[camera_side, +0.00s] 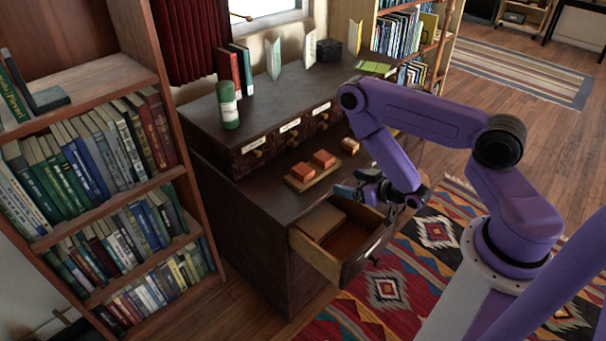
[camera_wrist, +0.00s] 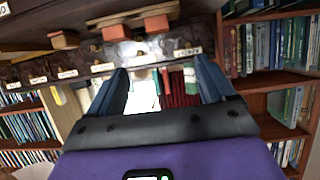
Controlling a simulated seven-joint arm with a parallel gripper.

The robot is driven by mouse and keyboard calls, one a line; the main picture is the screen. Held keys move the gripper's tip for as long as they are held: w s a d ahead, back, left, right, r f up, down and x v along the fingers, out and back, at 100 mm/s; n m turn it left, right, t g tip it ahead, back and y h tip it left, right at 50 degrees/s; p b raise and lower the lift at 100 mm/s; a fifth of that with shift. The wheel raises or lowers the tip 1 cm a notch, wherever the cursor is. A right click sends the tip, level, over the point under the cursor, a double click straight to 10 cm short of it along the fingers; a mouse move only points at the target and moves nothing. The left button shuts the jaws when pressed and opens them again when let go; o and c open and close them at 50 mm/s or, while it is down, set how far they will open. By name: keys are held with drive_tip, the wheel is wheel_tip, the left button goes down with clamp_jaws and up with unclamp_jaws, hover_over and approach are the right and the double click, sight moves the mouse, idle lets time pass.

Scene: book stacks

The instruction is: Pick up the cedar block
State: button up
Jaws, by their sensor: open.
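Two orange-red blocks sit on a light wooden tray (camera_side: 314,177) on the dark cabinet top, a left one (camera_side: 303,172) and a right one (camera_side: 324,158). A smaller tan-orange block (camera_side: 350,145) lies apart to their right. I cannot tell which block is cedar. In the wrist view the two tray blocks (camera_wrist: 157,23) (camera_wrist: 113,32) and the lone block (camera_wrist: 65,40) are near the top edge. My gripper (camera_side: 350,184) is to the right of the tray and above the open drawer. Its fingers (camera_wrist: 162,80) are apart with nothing held between them.
An open drawer (camera_side: 318,220) juts from the cabinet below my gripper. A raised row of labelled small drawers (camera_side: 290,132) stands behind the blocks, with a green bottle (camera_side: 228,105) and books on top. A full bookcase (camera_side: 165,205) stands at left.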

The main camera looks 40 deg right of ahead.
approach(310, 173)
drive_tip(key=x, duration=0.4)
drive_tip(key=shift+a+r, duration=0.2)
drive_tip(key=shift+f+x, duration=0.1)
drive_tip(key=shift+x, duration=1.2)
drive_tip(key=shift+f+x, duration=0.15)
drive_tip(key=shift+x, duration=1.2)
drive_tip(key=shift+s+d, duration=0.15)
drive_tip(key=c, duration=1.1)
drive_tip(key=shift+r, duration=0.1)
drive_tip(key=shift+c, duration=0.2)
